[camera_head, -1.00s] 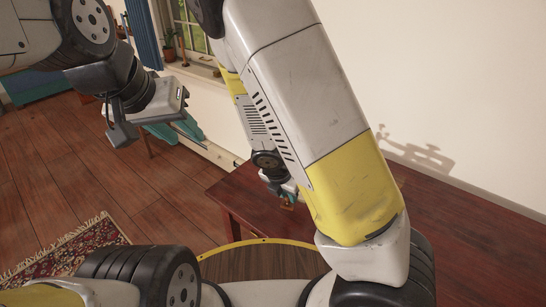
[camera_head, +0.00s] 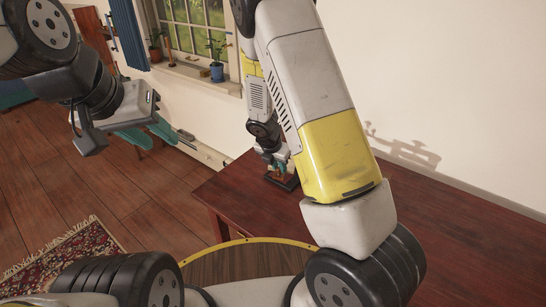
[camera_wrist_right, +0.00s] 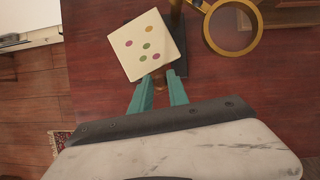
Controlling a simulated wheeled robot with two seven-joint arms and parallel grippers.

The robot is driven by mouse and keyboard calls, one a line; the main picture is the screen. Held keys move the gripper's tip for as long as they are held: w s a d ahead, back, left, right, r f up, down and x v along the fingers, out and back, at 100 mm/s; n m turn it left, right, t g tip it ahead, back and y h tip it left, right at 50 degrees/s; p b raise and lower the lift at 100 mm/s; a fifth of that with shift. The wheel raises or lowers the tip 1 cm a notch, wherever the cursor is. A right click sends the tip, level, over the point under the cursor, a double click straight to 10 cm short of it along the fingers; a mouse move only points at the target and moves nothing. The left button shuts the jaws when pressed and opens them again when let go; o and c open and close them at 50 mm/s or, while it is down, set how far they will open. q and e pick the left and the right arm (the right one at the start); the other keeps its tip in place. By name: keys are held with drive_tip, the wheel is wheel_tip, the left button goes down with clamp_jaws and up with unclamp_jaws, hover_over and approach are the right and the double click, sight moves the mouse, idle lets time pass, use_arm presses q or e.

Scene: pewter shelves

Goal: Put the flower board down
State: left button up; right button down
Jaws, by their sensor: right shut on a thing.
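The flower board (camera_wrist_right: 146,45) is a cream square with several coloured dots, tilted in the right wrist view. My right gripper (camera_wrist_right: 160,80) is shut on its near corner, with one teal finger on each side. In the head view my right gripper (camera_head: 278,158) is low over the far left part of the red-brown table (camera_head: 440,235). I cannot tell whether the board touches the table. My left gripper (camera_head: 150,132) hangs left of the table, over the floor, with nothing visible in it; its finger gap is unclear.
A dark base (camera_head: 285,181) stands on the table by my right gripper. In the right wrist view a brass-ringed magnifying glass (camera_wrist_right: 259,38) lies close right of the board. A window sill with potted plants (camera_head: 217,48) is behind. Much of the table at right is clear.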

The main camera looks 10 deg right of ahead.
sight(278, 175)
drive_tip(key=shift+w+d, duration=0.2)
drive_tip(key=shift+w, duration=0.2)
drive_tip(key=shift+w+f, duration=0.1)
drive_tip(key=shift+f, duration=1.7)
drive_tip(key=shift+f, duration=0.15)
drive_tip(key=c, duration=1.3)
unclamp_jaws()
